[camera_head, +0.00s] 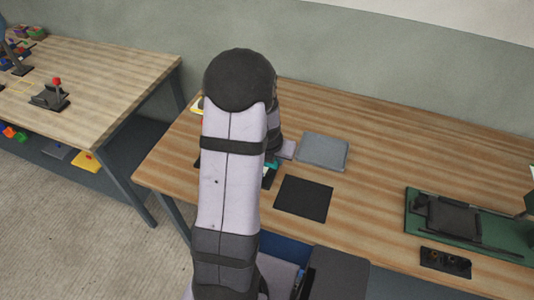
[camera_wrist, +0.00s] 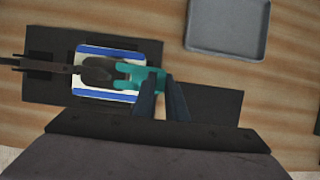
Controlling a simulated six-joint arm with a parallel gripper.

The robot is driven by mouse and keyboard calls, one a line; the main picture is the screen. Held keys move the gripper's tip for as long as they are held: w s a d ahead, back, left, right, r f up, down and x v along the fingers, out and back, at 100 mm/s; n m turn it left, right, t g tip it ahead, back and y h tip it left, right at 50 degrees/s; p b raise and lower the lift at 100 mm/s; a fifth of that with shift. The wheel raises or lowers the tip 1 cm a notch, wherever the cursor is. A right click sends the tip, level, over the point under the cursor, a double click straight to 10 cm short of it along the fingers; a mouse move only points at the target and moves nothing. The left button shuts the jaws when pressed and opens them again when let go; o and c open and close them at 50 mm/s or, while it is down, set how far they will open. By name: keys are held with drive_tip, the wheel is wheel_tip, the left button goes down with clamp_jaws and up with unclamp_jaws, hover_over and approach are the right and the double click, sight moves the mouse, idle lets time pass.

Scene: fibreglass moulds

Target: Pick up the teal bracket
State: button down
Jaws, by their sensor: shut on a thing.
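The teal bracket (camera_wrist: 133,74) shows in the wrist view between my gripper's fingers and a dark clamp arm (camera_wrist: 95,71). My gripper (camera_wrist: 162,84) is shut on its right part. The bracket's left part lies over or beside a white block with blue stripes (camera_wrist: 108,50), at the clamp's tip; I cannot tell whether the clamp touches the bracket. In the head view only a small teal patch (camera_head: 271,167) shows beside my arm, which hides most of the spot.
The block and clamp stand on a dark plate (camera_wrist: 45,88). A shallow grey tray (camera_head: 322,151) lies to the right, also in the wrist view (camera_wrist: 228,26). A black mat (camera_head: 303,198) lies nearer. A green fixture (camera_head: 418,226) stands far right. Bare wood lies between.

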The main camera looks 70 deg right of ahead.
drive_tip(key=s+p, duration=0.6)
drive_tip(key=s, duration=0.7)
drive_tip(key=shift+s+p, duration=0.3)
drive_tip(key=shift+s, duration=0.15)
drive_tip(key=shift+s+r+p, duration=0.1)
drive_tip(key=shift+s+p, duration=1.4)
drive_tip(key=shift+s, duration=0.8)
wheel_tip(320, 180, up, 7)
drive_tip(key=p, duration=0.3)
drive_tip(key=shift+f, duration=0.2)
